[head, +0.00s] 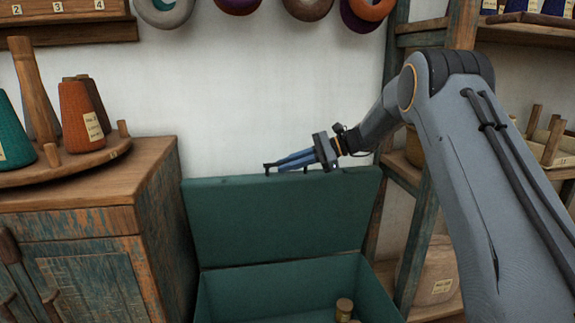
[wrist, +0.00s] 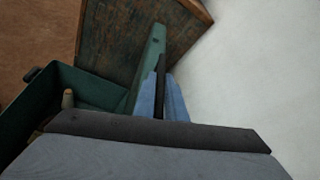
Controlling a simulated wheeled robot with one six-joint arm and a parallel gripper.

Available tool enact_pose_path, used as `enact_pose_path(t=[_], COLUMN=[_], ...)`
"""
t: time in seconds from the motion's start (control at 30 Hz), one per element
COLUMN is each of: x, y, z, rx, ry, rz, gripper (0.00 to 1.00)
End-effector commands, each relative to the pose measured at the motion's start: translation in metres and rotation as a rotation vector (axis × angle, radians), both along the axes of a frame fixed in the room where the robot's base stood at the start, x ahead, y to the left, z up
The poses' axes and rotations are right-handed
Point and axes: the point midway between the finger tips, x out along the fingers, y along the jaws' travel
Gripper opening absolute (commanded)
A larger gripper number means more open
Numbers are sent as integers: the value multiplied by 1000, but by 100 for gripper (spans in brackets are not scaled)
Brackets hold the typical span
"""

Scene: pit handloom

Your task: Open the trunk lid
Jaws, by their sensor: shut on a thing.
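The green trunk (head: 212,296) stands on the floor with its lid (head: 282,222) raised to about upright, its inner face toward me. It also shows in the wrist view, with the lid (wrist: 151,60) seen edge-on and the open box (wrist: 78,82) at left. My gripper (head: 270,167) is at the top edge of the lid, shut on a dark handle there. In the wrist view the blue fingers (wrist: 163,92) close around a dark bar along the lid. The fingers hide part of the handle.
A worn wooden cabinet (head: 160,215) stands close at the trunk's left, with yarn cones (head: 82,118) on top. A wooden shelf (head: 418,235) stands at the right. A white wall (head: 255,95) is behind the lid. Wooden spools (head: 343,309) lie inside the trunk.

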Motion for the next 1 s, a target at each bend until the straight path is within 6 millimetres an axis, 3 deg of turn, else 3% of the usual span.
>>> enact_pose_path(t=[0.03, 0.07, 0.1, 0.57, 1.0], x=[-1, -1, -1, 0, 1], y=[2, 2, 2, -5, -62], z=[-1, -1, -1, 1, 22], rx=[1, 1, 1, 1, 1], ry=[4, 5, 5, 2, 3], rz=[4, 4, 4, -1, -1], gripper=[0, 12, 18, 18, 18])
